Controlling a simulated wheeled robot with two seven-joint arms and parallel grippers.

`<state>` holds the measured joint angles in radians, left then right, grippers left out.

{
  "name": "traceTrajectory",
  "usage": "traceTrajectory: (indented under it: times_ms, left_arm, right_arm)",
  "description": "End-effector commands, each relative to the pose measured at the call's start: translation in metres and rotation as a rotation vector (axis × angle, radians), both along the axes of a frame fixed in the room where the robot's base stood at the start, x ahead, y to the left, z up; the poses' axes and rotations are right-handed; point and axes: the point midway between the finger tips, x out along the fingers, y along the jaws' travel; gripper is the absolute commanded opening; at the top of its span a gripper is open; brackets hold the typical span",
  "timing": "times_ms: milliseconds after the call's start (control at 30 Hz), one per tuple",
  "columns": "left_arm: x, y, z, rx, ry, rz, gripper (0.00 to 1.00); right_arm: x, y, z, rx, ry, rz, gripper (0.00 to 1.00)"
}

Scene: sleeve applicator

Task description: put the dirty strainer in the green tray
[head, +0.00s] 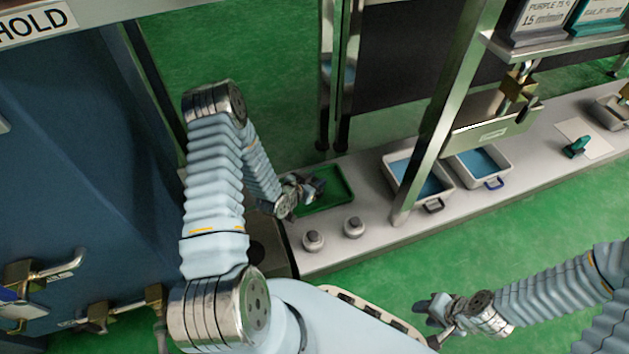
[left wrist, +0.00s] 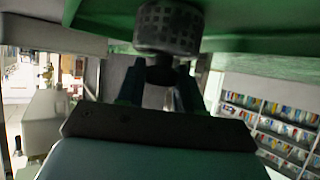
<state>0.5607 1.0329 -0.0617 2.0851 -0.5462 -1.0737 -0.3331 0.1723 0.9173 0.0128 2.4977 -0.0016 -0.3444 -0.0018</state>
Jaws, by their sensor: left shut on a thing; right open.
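My left gripper (head: 311,188) is at the green tray (head: 335,202), over its left part, and hides some of it. In the left wrist view, my left gripper (left wrist: 160,88) is shut on the dirty strainer (left wrist: 168,28), a grey perforated cylinder with a dark narrow neck. The green tray (left wrist: 265,42) fills the top of that view, close behind the strainer. I cannot tell whether strainer and tray touch. My right gripper (head: 432,309) is open and empty over the green floor, away from the bench.
Two grey knobbed objects (head: 313,240) (head: 353,227) stand on the bench in front of the tray. A steel post (head: 440,125) rises to its right, by two white tubs (head: 433,184) (head: 503,165) with blue inside. A green tool (head: 576,146) lies at far right.

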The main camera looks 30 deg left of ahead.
Motion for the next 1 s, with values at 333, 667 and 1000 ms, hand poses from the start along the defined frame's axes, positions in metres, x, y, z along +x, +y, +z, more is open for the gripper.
traceTrajectory:
  times_ms: [333, 667, 1000]
  left_arm:
    - [0.000, 0.000, -0.001, 0.001, -0.001, 0.000, 0.44]
    - [0.000, 0.000, -0.001, 0.001, 0.000, 0.000, 0.63]
    - [-0.030, 0.004, 0.020, 0.001, 0.002, 0.002, 0.63]
  right_arm:
    - [0.000, 0.000, -0.002, 0.000, -0.001, 0.000, 0.43]
    - [0.000, 0.000, -0.002, 0.000, -0.001, 0.000, 0.43]
    - [0.000, 0.000, 0.008, 0.000, 0.002, 0.001, 0.43]
